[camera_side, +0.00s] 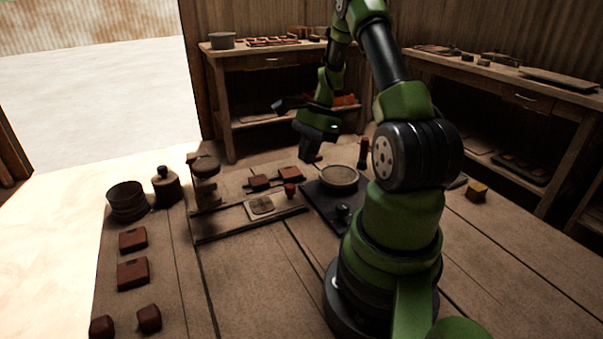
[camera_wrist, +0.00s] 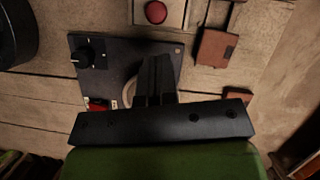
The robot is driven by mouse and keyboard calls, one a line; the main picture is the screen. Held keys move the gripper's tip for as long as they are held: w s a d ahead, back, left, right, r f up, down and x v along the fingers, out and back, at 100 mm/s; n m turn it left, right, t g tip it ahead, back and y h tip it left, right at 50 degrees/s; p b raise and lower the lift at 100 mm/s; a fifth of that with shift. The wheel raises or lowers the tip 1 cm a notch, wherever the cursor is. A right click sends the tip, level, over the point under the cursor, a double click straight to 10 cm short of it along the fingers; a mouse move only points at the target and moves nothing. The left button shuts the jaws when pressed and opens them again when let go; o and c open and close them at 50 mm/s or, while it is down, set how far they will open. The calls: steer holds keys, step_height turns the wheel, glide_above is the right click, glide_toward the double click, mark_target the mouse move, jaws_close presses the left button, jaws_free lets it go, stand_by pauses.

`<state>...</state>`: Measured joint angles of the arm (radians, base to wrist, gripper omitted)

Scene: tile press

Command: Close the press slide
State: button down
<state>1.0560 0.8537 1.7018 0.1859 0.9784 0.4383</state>
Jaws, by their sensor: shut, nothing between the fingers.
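The tile press in the side view is a low wooden frame (camera_side: 225,229) with a dark upright post and head (camera_side: 205,168) at its left end. Its slide carries a pale square plate (camera_side: 262,206) and a round red knob (camera_side: 290,188) toward the right end. The slide sits out to the right of the head. The red knob (camera_wrist: 156,12) also shows at the top edge of the wrist view. My gripper (camera_side: 312,157) hangs above the table, right of the knob and apart from it. Its fingers (camera_wrist: 157,62) are together and empty.
A dark plate (camera_side: 318,203) with a round pale bowl (camera_side: 340,176) and a black knob (camera_side: 343,211) lies beside the press, below my gripper. Reddish tiles (camera_side: 258,182) lie behind the slide. More tiles (camera_side: 133,272) and a dark pot (camera_side: 127,200) stand at left.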

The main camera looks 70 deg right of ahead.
steer(key=x, duration=0.5)
steer(key=shift+f, duration=0.1)
glide_above(254, 205)
stand_by(0.5)
